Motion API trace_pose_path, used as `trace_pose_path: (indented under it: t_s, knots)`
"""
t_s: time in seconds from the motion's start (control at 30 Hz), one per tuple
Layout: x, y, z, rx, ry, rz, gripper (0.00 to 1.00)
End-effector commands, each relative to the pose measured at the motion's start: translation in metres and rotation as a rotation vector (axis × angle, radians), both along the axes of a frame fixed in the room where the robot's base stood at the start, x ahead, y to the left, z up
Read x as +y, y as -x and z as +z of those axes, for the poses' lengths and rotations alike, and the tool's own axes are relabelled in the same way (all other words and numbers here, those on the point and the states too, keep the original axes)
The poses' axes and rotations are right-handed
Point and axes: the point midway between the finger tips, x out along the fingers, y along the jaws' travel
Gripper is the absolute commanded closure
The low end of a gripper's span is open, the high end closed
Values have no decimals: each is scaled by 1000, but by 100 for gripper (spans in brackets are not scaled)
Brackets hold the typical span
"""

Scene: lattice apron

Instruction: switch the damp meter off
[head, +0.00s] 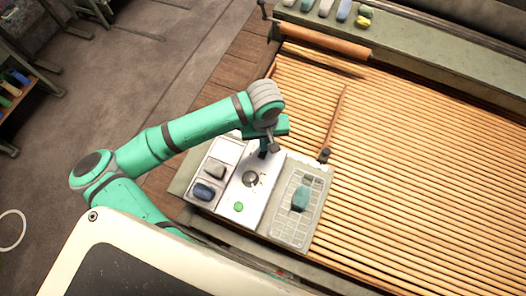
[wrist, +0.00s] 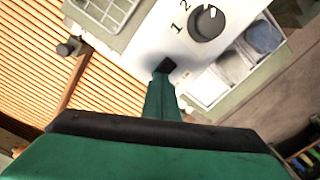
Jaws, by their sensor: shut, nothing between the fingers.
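The damp meter (head: 242,200) is a white panel with a round grey knob (head: 250,178) and a bright green light (head: 238,207). In the wrist view the dark knob (wrist: 207,22) shows a small white mark, with the numerals 1 and 2 beside it. My gripper (head: 264,152) is over the meter's far end, apart from the knob. In the wrist view my gripper (wrist: 165,66) is shut and empty, its dark tips close to the white face; I cannot tell whether they touch. The knob's other markings are out of view.
Left of the meter is a tray with a grey block (head: 215,169) and a blue one (head: 204,191). Right of it, a gridded tray (head: 285,230) holds a teal item (head: 301,198). A dark-headed rod (head: 324,154) lies on the slatted surface (head: 430,160), which is mostly clear.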

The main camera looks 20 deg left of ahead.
Motion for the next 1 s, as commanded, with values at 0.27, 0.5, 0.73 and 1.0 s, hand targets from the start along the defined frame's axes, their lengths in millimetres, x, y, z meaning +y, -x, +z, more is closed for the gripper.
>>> trace_pose_path:
  t_s: [0.27,0.5,0.73,1.0]
  knots:
    - [-1,0,20,-1,0,-3,100]
    - [-1,0,36,-1,0,-4,100]
    - [-4,-1,52,-1,0,-9,100]
    - [-1,0,62,0,0,-2,100]
